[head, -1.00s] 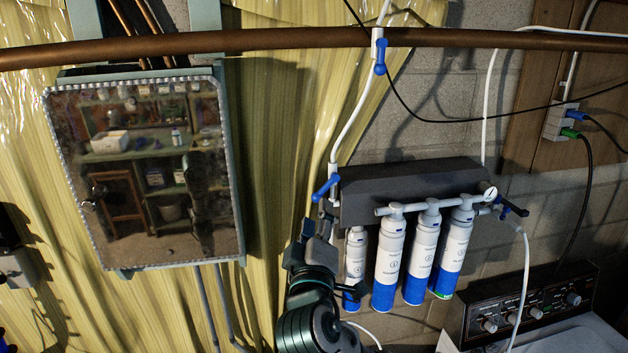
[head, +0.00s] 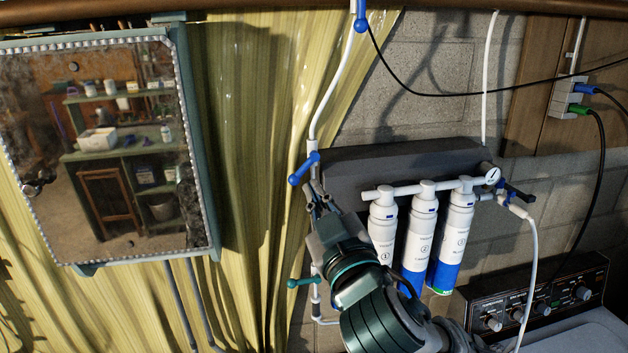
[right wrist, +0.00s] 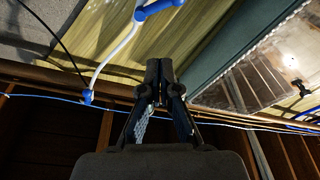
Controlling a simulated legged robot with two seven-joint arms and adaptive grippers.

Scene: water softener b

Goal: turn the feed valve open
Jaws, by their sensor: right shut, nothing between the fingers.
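A blue-handled valve (head: 304,168) sits on the white pipe at the left end of the dark filter bracket, its lever slanting up to the right. My right gripper (head: 316,196) is just below this lever, shut and empty; whether it touches is unclear. In the right wrist view the shut fingertips (right wrist: 160,72) are apart from a blue lever (right wrist: 158,9) at the top edge. A second blue valve (head: 361,18) is higher on the pipe, and a teal lever (head: 301,283) is lower. No label shows which is the feed valve. My left gripper is out of view.
White-and-blue filter cartridges (head: 418,245) hang under the dark bracket (head: 400,163), partly behind my right arm. A mirrored cabinet (head: 100,150) hangs at left before a yellow curtain (head: 250,120). A control box (head: 535,290) is at lower right.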

